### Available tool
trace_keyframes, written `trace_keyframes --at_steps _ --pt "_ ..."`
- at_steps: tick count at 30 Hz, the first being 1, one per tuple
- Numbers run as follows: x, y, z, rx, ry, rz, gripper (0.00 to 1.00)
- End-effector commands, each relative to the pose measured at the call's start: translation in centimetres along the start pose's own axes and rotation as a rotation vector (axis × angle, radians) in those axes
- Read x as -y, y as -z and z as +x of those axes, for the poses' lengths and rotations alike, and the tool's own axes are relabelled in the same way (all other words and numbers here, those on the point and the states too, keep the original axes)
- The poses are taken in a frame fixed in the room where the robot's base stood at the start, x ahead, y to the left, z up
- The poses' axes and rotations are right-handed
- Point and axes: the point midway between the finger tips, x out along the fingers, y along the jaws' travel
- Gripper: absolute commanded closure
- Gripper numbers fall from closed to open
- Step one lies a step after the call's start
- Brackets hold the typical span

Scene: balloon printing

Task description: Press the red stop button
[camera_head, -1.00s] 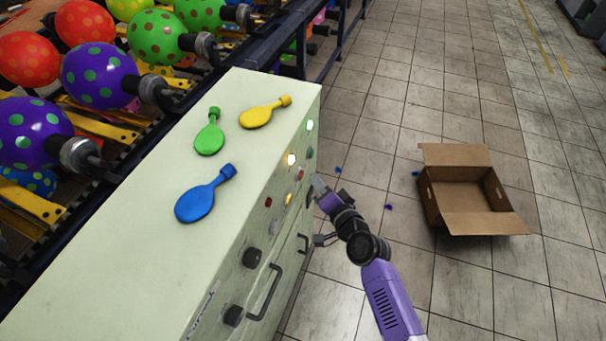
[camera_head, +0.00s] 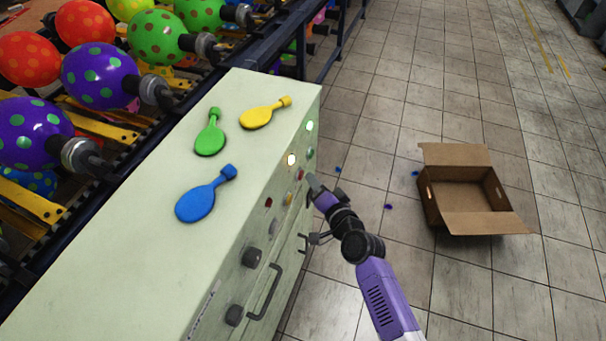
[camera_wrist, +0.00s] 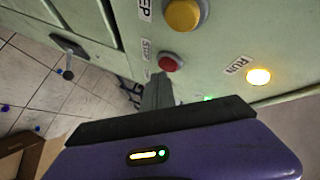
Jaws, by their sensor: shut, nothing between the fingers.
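The red stop button (camera_wrist: 171,62) sits on the pale green cabinet's front panel in the wrist view, with a "STOP" label (camera_wrist: 147,50) beside it. My gripper (camera_wrist: 160,82) is shut and empty. Its tips show just below the red button in that view, very close to it; I cannot tell whether they touch it. In the head view my gripper (camera_head: 312,181) is at the cabinet's right face, beside its small buttons and lamps. A small red button (camera_head: 299,174) shows just left of the gripper tip there.
A yellow button (camera_wrist: 183,14) and a lit "RUN" lamp (camera_wrist: 258,76) flank the red button. An open cardboard box (camera_head: 480,222) stands on the floor at right.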

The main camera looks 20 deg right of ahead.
Motion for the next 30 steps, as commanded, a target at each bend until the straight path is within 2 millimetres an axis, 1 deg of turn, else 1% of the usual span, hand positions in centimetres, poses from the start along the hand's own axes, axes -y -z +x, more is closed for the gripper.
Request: trace_keyframes --at_steps 24,30 --pt "0.56 -0.40 0.66 -0.001 0.001 -0.001 1.00" --pt "0.43 -0.38 0.58 -0.001 0.001 0.000 1.00"
